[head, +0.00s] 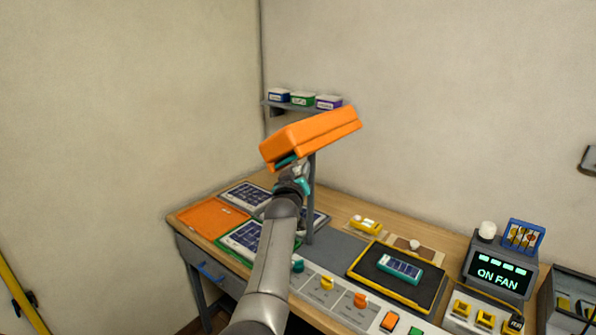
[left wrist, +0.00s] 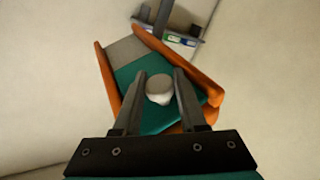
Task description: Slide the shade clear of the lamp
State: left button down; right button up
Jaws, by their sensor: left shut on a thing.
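The lamp (head: 318,130) is a tilted orange hood on a grey post that rises from the desk. In the left wrist view its orange side rails (left wrist: 178,65) flank a teal panel (left wrist: 150,118), which looks like the shade. A plain grey part (left wrist: 124,50) of the underside shows at the panel's far end. A white round knob (left wrist: 159,89) stands on the panel. My left gripper (head: 296,172) is under the hood's near end, its fingers shut on the knob. My right gripper is not in view.
A wall shelf (head: 290,105) with small boxes is close behind the hood. The desk below holds solar panels (head: 241,238), a knob console (head: 335,295), a black tray (head: 385,285) and an "ON FAN" display (head: 498,272). Air left of the hood is free.

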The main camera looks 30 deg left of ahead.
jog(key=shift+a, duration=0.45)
pick_arm(q)
jog(key=c, duration=0.9)
grip_release()
jog(key=shift+s, duration=0.1)
jog(key=o, duration=0.3)
jog(key=shift+s, duration=0.15)
jog(key=shift+o, duration=0.6)
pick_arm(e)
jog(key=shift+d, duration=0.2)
pick_arm(q)
jog(key=shift+s+d, duration=0.1)
jog(key=v, duration=1.5)
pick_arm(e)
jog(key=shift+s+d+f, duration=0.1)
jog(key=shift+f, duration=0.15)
